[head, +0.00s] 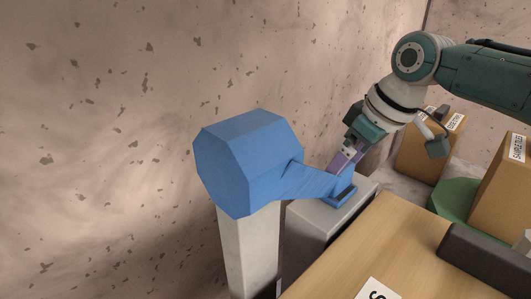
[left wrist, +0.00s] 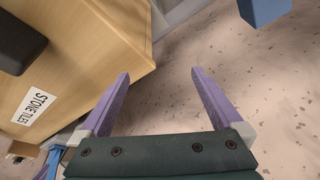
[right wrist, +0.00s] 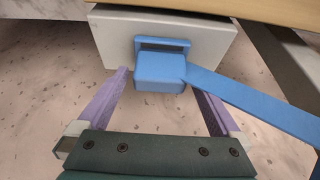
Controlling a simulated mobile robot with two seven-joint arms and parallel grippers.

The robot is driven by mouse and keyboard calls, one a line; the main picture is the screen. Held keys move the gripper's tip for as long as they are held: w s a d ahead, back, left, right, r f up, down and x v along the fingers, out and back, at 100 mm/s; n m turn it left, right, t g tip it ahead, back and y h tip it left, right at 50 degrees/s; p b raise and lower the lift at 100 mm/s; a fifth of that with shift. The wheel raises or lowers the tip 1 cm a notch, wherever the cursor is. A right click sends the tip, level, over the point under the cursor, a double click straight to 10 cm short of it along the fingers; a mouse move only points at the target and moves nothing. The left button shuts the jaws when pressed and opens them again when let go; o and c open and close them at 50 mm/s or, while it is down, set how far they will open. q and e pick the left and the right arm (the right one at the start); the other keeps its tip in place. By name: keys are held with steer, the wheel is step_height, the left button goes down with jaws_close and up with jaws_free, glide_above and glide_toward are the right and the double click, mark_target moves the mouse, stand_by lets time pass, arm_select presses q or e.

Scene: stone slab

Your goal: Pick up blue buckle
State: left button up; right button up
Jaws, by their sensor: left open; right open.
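The blue buckle (head: 345,178) is a small block with a slotted blue frame, on a grey block (head: 305,222). A blue strap (head: 305,180) joins it to a large blue eight-sided housing (head: 245,150) on a pale post. My right gripper (head: 345,160) points down at the buckle, its purple fingers partly hidden. In the right wrist view, the buckle (right wrist: 160,72) lies ahead between the open fingertips (right wrist: 158,78); I cannot tell whether they touch it. My left gripper (left wrist: 158,75) is open and empty; it is outside the head view.
A wooden table or crate (head: 375,245) stands beside the grey block, with a dark bar (head: 485,258) on it. Cardboard boxes (head: 425,152) and a green object (head: 455,198) are behind at the right. The speckled wall (head: 100,120) is close at the left and back.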

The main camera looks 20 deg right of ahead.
steer(key=shift+c, duration=0.2)
steer(key=c, duration=1.3)
